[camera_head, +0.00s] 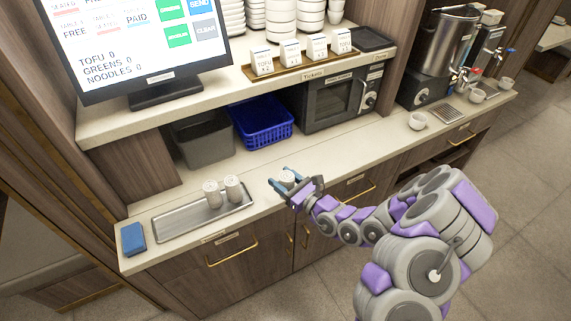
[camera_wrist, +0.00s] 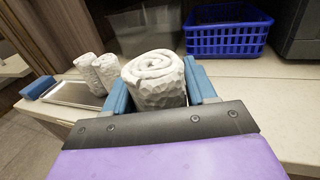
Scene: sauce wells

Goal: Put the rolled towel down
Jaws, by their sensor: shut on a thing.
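My gripper (camera_head: 287,184) is over the front part of the counter, to the right of the metal tray (camera_head: 168,227). It is shut on a rolled white towel (camera_wrist: 155,75), which stands upright between the blue fingers. The towel's top also shows in the head view (camera_head: 288,177). I cannot tell whether its base touches the counter. Two other rolled towels (camera_head: 211,193) (camera_head: 233,188) stand upright on the right part of the tray. The tray's left part is bare.
A grey bin (camera_head: 203,140), a blue basket (camera_head: 263,121) and a microwave (camera_head: 335,99) stand at the back under the shelf. White cups (camera_head: 417,121) stand farther right. The counter right of my gripper is clear.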

